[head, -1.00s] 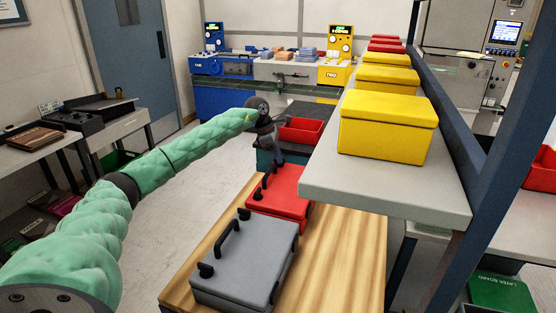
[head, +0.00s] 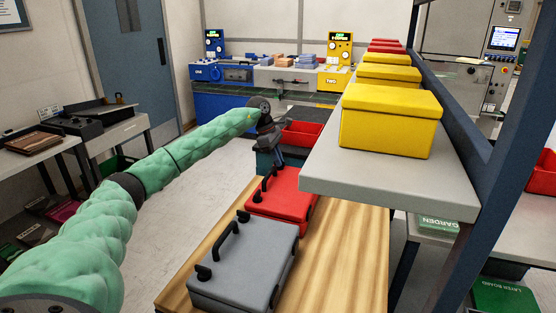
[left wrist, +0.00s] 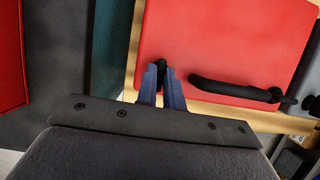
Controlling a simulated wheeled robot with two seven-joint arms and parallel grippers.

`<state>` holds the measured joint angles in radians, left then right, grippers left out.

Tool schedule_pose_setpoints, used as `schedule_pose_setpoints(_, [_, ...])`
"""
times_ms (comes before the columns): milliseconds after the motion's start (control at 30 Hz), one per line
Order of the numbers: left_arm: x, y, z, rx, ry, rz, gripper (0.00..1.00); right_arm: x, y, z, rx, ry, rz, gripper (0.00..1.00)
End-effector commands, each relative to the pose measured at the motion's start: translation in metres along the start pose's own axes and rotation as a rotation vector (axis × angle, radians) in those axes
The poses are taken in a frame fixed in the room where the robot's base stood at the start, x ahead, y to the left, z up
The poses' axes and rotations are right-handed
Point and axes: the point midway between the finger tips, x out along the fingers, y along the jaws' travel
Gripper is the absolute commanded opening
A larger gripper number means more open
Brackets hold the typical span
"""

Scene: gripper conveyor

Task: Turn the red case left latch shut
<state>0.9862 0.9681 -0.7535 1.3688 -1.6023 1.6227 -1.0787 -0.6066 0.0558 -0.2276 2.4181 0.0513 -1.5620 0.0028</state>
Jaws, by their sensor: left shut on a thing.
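The red case (head: 285,197) lies on the wooden table, with a black handle along its edge. It fills the upper part of the left wrist view (left wrist: 225,45). My left gripper (left wrist: 162,88) has its blue fingers shut on the black left latch (left wrist: 161,68), at one end of the handle (left wrist: 235,91). The latch stem points up in that view, between the fingers. In the head view the gripper is at the case's far end and hides the held latch. My right gripper is out of view.
A grey case (head: 245,265) with a black handle lies nearer on the wooden table (head: 345,260). A grey shelf (head: 400,185) with yellow boxes (head: 390,125) overhangs the right side. A red bin (head: 303,133) stands behind the red case.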

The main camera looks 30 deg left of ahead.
Motion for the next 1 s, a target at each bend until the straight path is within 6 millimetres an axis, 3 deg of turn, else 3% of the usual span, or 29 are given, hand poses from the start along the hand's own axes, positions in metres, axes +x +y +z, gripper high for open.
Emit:
schedule_pose_setpoints(167, [-0.002, 0.001, 0.0, -0.001, 0.0, 0.003, 0.0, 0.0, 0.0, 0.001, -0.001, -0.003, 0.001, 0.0])
schedule_pose_setpoints(200, [-0.002, 0.001, 0.0, -0.001, 0.0, 0.003, 0.13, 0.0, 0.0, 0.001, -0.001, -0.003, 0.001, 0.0])
schedule_pose_setpoints(300, [-0.002, 0.001, 0.0, -0.001, 0.0, 0.003, 0.31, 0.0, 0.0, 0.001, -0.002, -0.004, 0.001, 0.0])
schedule_pose_setpoints(667, [-0.005, 0.001, 0.0, -0.001, 0.0, 0.002, 0.31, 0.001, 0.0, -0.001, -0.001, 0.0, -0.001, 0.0])
schedule_pose_setpoints(1000, [-0.052, 0.001, -0.001, -0.001, -0.001, 0.004, 0.31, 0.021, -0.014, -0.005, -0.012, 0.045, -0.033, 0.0])
